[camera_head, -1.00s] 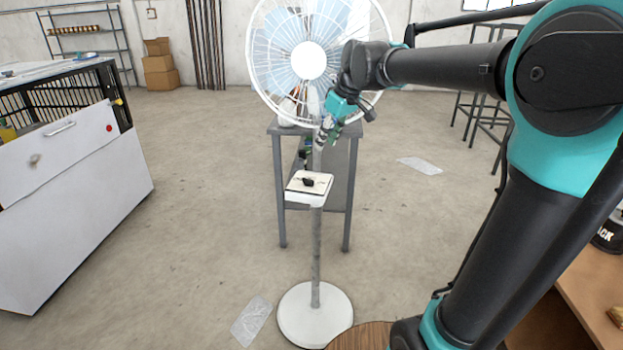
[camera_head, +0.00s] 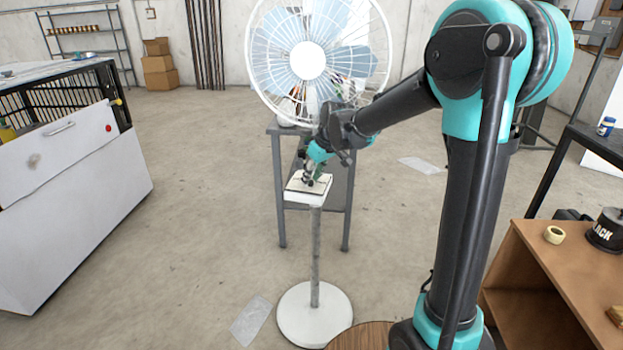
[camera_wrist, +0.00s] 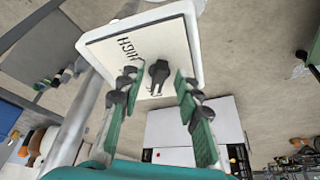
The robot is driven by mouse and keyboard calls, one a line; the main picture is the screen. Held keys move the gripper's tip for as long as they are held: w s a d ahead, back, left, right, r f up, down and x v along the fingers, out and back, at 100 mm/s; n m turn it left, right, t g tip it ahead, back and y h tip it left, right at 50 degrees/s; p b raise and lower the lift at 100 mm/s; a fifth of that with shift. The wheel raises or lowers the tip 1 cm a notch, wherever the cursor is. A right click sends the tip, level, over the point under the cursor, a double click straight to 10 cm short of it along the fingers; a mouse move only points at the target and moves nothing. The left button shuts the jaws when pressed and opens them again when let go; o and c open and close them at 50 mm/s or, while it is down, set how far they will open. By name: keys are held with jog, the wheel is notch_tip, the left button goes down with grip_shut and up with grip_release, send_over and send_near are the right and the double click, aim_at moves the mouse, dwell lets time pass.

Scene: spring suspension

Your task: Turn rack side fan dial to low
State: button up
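The white pedestal fan (camera_head: 308,60) stands in the middle of the head view on a round white base. Its white control box (camera_head: 297,190) is on the pole; in the wrist view the panel (camera_wrist: 120,50) shows upside-down "HIGH" lettering. The black dial (camera_wrist: 158,72) sits on the panel, its tapered pointer towards the lower part of the picture. My gripper (camera_wrist: 150,100) has its two green-padded fingers apart, one on each side of the dial, with gaps visible. In the head view my gripper (camera_head: 312,178) covers the dial. Other dial markings are mostly hidden.
A grey metal table (camera_head: 345,165) stands behind the pole. A white cabinet (camera_head: 70,190) is at the left and a wooden shelf unit (camera_head: 560,270) at the right. The floor around the fan is mostly clear, apart from a flat clear sheet (camera_head: 251,320).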

jog(key=shift+f, duration=0.25)
grip_shut()
jog(key=shift+a, duration=0.1)
dwell(0.3)
jog(key=m, duration=0.2)
jog(key=m+t+h, duration=0.1)
jog(key=m, duration=0.1)
jog(key=a+m+h, duration=0.1)
jog(key=shift+s+m, duration=0.25)
jog(key=shift+m, duration=0.15)
jog(key=m, duration=0.2)
jog(key=m+h, duration=0.1)
jog(key=m, duration=0.1)
jog(key=m+h, duration=0.1)
jog(key=shift+a+m+t, duration=0.3)
jog(key=shift+a+m, duration=0.05)
jog(key=shift+m, duration=0.05)
